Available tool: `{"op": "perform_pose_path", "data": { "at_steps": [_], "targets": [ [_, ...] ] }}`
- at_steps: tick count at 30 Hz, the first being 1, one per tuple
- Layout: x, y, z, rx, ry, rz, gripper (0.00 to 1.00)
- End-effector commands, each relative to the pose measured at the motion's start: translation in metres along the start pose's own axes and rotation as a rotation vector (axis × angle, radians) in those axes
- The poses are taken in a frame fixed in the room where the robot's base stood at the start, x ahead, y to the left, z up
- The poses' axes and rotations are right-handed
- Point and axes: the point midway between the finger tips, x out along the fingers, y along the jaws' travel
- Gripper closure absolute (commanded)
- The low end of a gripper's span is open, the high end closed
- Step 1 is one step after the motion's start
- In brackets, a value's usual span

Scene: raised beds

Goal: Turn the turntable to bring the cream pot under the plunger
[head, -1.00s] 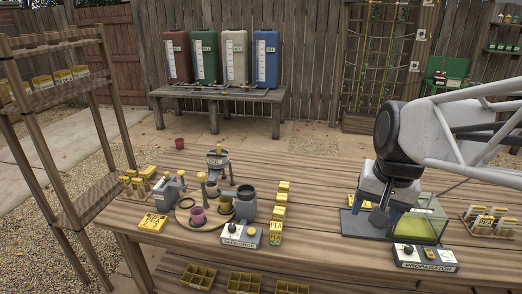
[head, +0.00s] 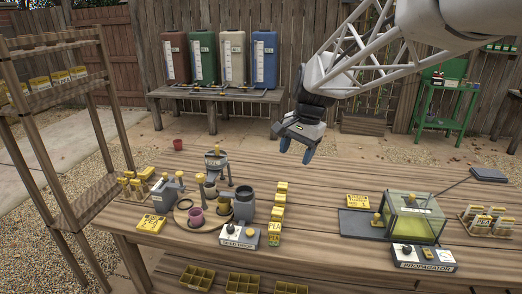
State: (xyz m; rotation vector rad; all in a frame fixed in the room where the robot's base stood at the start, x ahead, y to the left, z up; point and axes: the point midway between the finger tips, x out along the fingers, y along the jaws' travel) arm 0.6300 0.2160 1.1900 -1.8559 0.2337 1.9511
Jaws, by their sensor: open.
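The round wooden turntable (head: 182,218) lies on the bench left of centre.
A dark grey cylinder (head: 245,204) and a control box (head: 239,236) crowd the turntable's right side. Yellow blocks (head: 278,212) stand in a row beyond. A clear propagator box (head: 414,219) sits at right.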

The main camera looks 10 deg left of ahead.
Motion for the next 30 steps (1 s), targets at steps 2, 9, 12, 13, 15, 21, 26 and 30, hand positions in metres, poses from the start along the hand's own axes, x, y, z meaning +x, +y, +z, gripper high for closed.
{"op": "perform_pose_path", "data": {
  "at_steps": [2, 9, 12, 13, 15, 21, 26, 30],
  "targets": [
    [0.008, -0.021, -0.006, 0.018, -0.017, 0.001, 0.37],
    [0.032, -0.081, -0.022, 0.084, -0.065, 0.003, 0.37],
    [0.043, -0.106, -0.026, 0.111, -0.086, 0.006, 0.37],
    [0.048, -0.114, -0.027, 0.12, -0.092, 0.008, 0.37],
    [0.056, -0.132, -0.03, 0.138, -0.105, 0.01, 0.37],
    [0.085, -0.182, -0.035, 0.193, -0.145, 0.021, 0.37],
    [0.111, -0.221, -0.035, 0.236, -0.177, 0.033, 0.37],
    [0.135, -0.255, -0.034, 0.274, -0.204, 0.045, 0.37]
  ]
}}
